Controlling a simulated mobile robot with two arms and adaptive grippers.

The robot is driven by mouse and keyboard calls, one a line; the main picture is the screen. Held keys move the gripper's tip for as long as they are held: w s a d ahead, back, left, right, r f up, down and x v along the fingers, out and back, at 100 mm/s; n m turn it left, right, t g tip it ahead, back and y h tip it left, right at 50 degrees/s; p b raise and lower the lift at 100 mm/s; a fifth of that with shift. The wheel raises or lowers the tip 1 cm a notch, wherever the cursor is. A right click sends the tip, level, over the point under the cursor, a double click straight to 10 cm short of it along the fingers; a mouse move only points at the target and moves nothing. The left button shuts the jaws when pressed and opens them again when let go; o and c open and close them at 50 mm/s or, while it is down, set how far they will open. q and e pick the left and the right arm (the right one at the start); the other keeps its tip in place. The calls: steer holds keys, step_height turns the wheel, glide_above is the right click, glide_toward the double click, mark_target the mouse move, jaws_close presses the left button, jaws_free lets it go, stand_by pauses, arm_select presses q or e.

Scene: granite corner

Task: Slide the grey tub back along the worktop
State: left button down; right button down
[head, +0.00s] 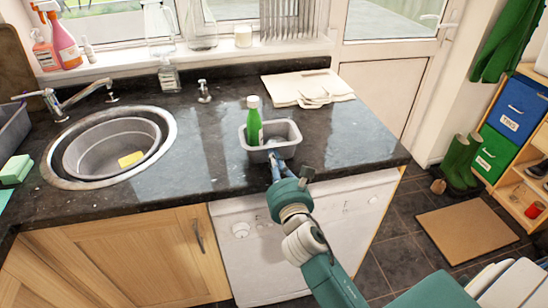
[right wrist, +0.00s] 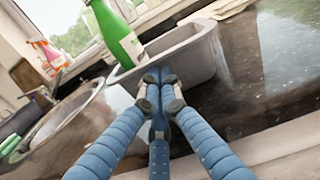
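The grey tub (head: 292,131) sits on the dark granite worktop (head: 350,140), a little behind its front edge. A green bottle with a white cap (head: 254,122) stands in it. In the right wrist view the tub's wall (right wrist: 207,58) is close ahead, with the green bottle (right wrist: 118,36) leaning in the tilted picture. My right gripper (head: 275,160) is at the tub's near side. In the right wrist view its blue fingers (right wrist: 160,88) meet at the tips, at or very near the outside of the wall; contact is not certain. My left gripper is out of view.
Behind the tub, folded cream cloths (head: 308,88) lie towards the back, with bare worktop between. A round sink (head: 60,170) with a basin is at the left.

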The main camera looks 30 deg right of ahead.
mark_target(269, 143)
steer(key=shift+w+r, duration=0.15)
steer(key=shift+w, duration=0.25)
steer(key=p+x, duration=0.1)
steer(key=x, duration=0.5)
steer(key=shift+d, duration=0.1)
